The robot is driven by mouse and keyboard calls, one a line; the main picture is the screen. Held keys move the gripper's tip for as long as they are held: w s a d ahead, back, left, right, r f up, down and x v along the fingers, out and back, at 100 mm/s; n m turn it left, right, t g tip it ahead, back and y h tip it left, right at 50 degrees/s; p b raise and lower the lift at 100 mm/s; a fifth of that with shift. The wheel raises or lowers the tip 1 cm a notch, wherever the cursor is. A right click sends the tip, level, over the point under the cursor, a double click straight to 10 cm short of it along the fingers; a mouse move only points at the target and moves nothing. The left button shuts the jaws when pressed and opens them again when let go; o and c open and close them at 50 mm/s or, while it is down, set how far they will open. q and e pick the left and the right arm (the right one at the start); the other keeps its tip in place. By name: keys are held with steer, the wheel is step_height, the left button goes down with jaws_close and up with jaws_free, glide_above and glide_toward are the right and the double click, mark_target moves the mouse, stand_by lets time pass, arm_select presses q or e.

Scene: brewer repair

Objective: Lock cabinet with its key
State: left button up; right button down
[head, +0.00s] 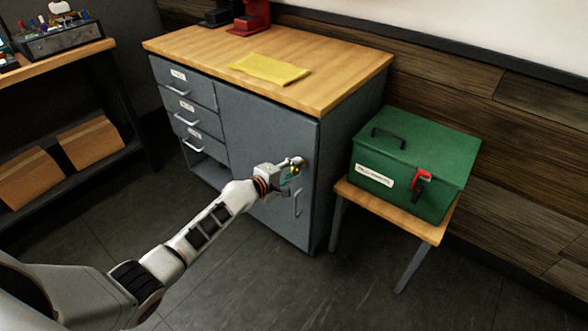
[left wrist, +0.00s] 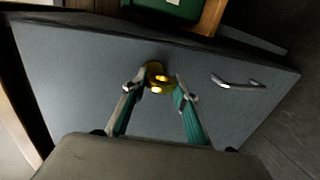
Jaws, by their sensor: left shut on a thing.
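The grey cabinet (head: 243,125) has a wooden top, and its door looks closed. The door also fills much of the left wrist view (left wrist: 85,85). My left gripper (head: 293,168) is at the upper right part of the door, above the door handle (head: 298,203). In the left wrist view, its green-sided fingers (left wrist: 161,86) are shut on a small brass-coloured piece, which looks like the key (left wrist: 156,77), against the door face. The lock is not clearly seen, and I cannot tell how deep the key sits. My right gripper is not in view.
A green toolbox (head: 420,150) with a red latch stands on a small wooden table (head: 435,232) right of the cabinet. A yellow cloth (head: 270,68) and a red device (head: 250,18) are on the cabinet top. A shelf with cardboard boxes (head: 90,141) is at the left. The floor in front is clear.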

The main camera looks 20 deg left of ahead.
arm_select(q)
steer(key=o, duration=1.1)
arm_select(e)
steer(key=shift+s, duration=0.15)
arm_select(q)
steer(key=v, duration=1.2)
steer(key=s+d+f+m+g+p, duration=0.1)
steer(key=s+d+f+m+p, duration=0.1)
steer(key=s+m, duration=0.4)
steer(key=s+d+f+m+g+y+p, duration=0.1)
steer(key=s+m, duration=0.5)
steer(key=s, duration=1)
steer(key=s+d+f+m+g+y+p, duration=0.1)
steer(key=s+d+f+m+p, duration=0.2)
steer(key=s, duration=0.8)
steer(key=shift+s+d+f+m, duration=0.15)
steer(key=shift+d+f+m, duration=0.05)
steer(key=shift+f+m, duration=0.55)
steer(key=shift+s+d+f+m, duration=0.2)
steer(key=shift+f+m, duration=0.3)
steer(key=shift+m, duration=0.45)
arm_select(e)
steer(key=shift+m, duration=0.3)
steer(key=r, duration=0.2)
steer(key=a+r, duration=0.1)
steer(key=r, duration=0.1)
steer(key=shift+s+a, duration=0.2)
